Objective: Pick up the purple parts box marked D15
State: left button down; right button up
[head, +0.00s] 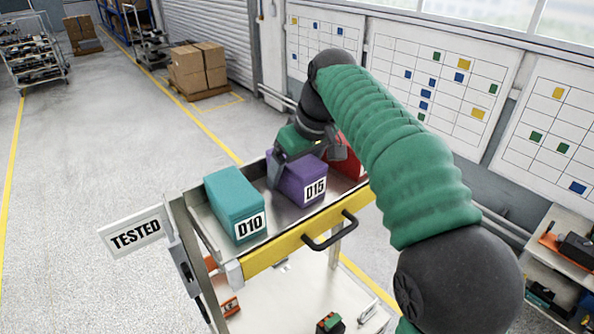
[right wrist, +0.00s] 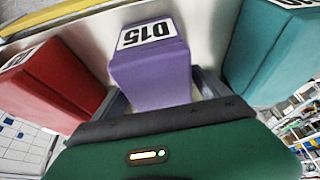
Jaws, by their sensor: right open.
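The purple parts box marked D15 (head: 300,184) stands upright in the cart's top tray, between a teal box marked D10 (head: 234,199) and a red box (head: 345,158). My right gripper (head: 305,164) is over the purple box, its fingers apart. In the right wrist view the purple box (right wrist: 153,75) lies between the open fingers (right wrist: 163,95), one on each side; I cannot tell whether they touch it. The arm hides part of the red box in the head view. My left gripper is not in view.
The cart tray (head: 215,236) has a yellow front edge with a black handle (head: 331,232). A TESTED sign (head: 135,232) sticks out at its left. A lower shelf (head: 285,300) holds small parts. Cardboard boxes (head: 198,68) stand far back; the floor on the left is clear.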

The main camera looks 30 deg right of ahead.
jog(key=shift+w+a+f, duration=0.1)
jog(key=shift+w+f, duration=0.3)
jog(key=shift+w, duration=0.05)
jog(key=shift+s+r, duration=0.1)
jog(key=shift+s, duration=0.15)
jog(key=shift+c, duration=1.2)
jog(key=shift+w, duration=0.1)
jog(key=c, duration=1.6)
